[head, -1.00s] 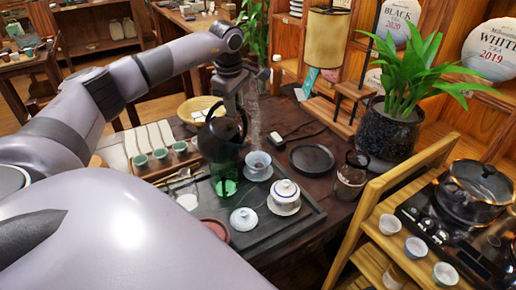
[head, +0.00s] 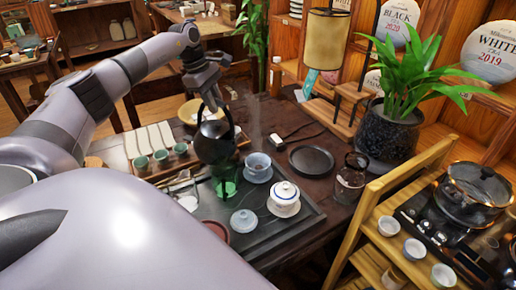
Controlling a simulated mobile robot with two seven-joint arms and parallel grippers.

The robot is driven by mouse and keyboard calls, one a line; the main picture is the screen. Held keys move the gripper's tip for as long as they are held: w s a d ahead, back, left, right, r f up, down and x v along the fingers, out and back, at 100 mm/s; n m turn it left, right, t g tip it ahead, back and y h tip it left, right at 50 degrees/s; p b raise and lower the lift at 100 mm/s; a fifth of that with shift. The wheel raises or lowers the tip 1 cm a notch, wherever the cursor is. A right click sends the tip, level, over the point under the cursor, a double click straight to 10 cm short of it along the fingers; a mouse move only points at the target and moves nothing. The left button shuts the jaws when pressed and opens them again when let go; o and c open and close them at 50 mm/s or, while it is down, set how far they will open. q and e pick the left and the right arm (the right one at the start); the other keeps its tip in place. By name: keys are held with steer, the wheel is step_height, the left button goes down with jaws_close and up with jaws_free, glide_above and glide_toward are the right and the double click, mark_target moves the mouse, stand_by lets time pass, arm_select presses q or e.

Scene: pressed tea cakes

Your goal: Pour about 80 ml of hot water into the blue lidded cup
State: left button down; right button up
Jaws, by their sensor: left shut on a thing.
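My left gripper (head: 211,103) is shut on the handle of a black kettle (head: 214,143), held up over the left part of the tea tray. The kettle looks about upright, and its spout is hard to make out. The blue cup (head: 258,162) stands uncovered on its saucer on the tray, to the right of and below the kettle. A pale blue lid (head: 244,220) lies on the tray in front of it. The water level inside the cup cannot be made out. My right gripper is not in view.
A green glass vessel (head: 226,187) is beneath the kettle. Small green cups (head: 161,156) line a stand at left. A dark round plate (head: 311,159) and a glass jar (head: 350,178) are at right.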

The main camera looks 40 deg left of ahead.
arm_select(q)
steer(key=shift+s+a+r+t+h, duration=0.15)
steer(key=shift+a+h, duration=0.2)
steer(key=shift+a, duration=0.2)
steer(key=shift+s+a+r+t+h, duration=0.1)
steer(key=shift+a+r+h, duration=0.15)
steer(key=shift+a, duration=0.3)
steer(key=shift+s+a+r+t+h, duration=0.1)
steer(key=shift+a+t+h, duration=0.05)
steer(key=shift+a+h, duration=0.35)
